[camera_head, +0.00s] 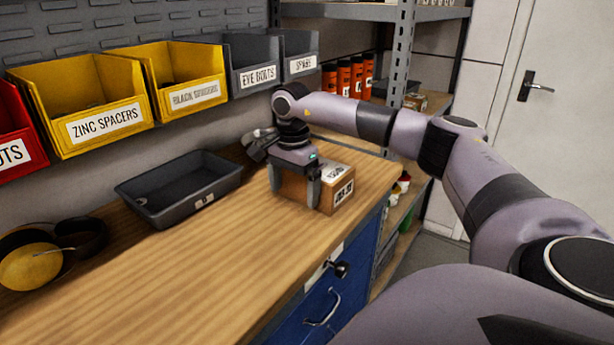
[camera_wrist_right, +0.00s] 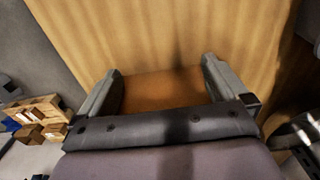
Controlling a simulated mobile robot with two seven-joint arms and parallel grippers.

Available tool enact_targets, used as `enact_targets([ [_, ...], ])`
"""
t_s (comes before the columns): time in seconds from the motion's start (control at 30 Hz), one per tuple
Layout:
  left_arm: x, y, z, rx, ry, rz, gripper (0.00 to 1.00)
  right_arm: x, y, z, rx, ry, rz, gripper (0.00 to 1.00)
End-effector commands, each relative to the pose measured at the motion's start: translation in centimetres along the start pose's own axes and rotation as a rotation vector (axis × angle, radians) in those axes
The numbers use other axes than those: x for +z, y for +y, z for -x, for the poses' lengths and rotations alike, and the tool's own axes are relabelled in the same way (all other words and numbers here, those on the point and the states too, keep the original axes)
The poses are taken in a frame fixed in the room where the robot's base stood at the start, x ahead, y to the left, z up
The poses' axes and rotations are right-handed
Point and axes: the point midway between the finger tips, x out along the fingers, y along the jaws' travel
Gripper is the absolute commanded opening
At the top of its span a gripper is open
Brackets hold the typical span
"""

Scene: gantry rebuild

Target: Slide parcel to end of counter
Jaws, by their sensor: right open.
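The parcel (camera_head: 339,193) is a brown cardboard box with white and black labels. It stands on the wooden counter (camera_head: 230,268) near the counter's right end. My right gripper (camera_head: 294,186) is open at the parcel's left side in the head view, its fingers pointing down. In the right wrist view the parcel's brown face (camera_wrist_right: 163,90) shows between the two spread fingers (camera_wrist_right: 160,85). I cannot tell whether the fingers touch it. My left gripper is in neither view.
A dark grey tray (camera_head: 160,215) and yellow-and-black ear muffs (camera_head: 30,268) lie left on the counter. Labelled bins, such as the yellow zinc spacers bin (camera_head: 105,124), hang above. A metal shelf (camera_head: 404,62) stands beyond the right end. The counter's front middle is clear.

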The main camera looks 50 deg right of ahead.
Motion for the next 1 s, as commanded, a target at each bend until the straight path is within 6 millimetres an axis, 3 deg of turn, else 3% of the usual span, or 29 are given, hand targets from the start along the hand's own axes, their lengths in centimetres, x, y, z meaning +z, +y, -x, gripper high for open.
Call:
enact_targets([
  [0.6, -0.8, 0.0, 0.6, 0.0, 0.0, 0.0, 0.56, -4.2, 0.0, 0.1, -0.001, 0.001, -0.001, 1.0],
  [1.0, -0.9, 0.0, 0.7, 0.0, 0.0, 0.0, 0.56, -4.9, 0.0, 0.0, 0.0, 0.001, 0.0, 1.0],
])
